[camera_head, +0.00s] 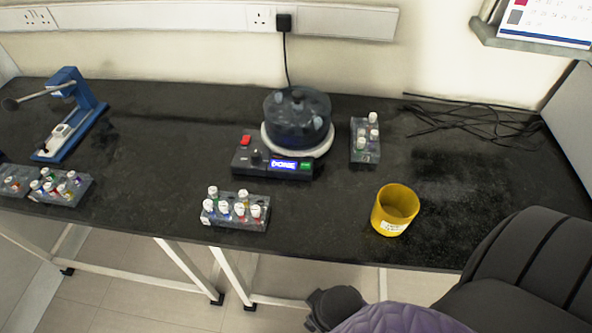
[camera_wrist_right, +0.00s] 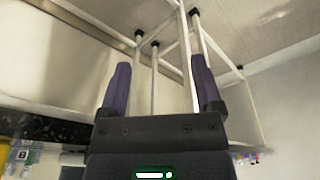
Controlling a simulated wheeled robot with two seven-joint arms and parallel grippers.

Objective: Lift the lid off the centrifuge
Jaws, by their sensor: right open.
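The centrifuge (camera_head: 258,160) stands near the middle of the bench, with a dark base, a white ring, a red button, a green button and a lit blue display that seems to read "DONE". Its dark, see-through lid (camera_head: 285,128) sits on top, and tube caps show dimly through it. My right gripper (camera_wrist_right: 160,65) shows in the right wrist view with its two purple fingers apart and nothing between them. It faces the bench legs and floor, away from the centrifuge. My left gripper is not in view.
A tube rack (camera_head: 240,222) stands in front of the centrifuge and a small rack (camera_head: 358,153) at its right. A yellow cup (camera_head: 384,222) is near the front edge. A blue press (camera_head: 92,100) and more racks (camera_head: 75,196) are at left. Loose black cables (camera_head: 470,120) lie at back right.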

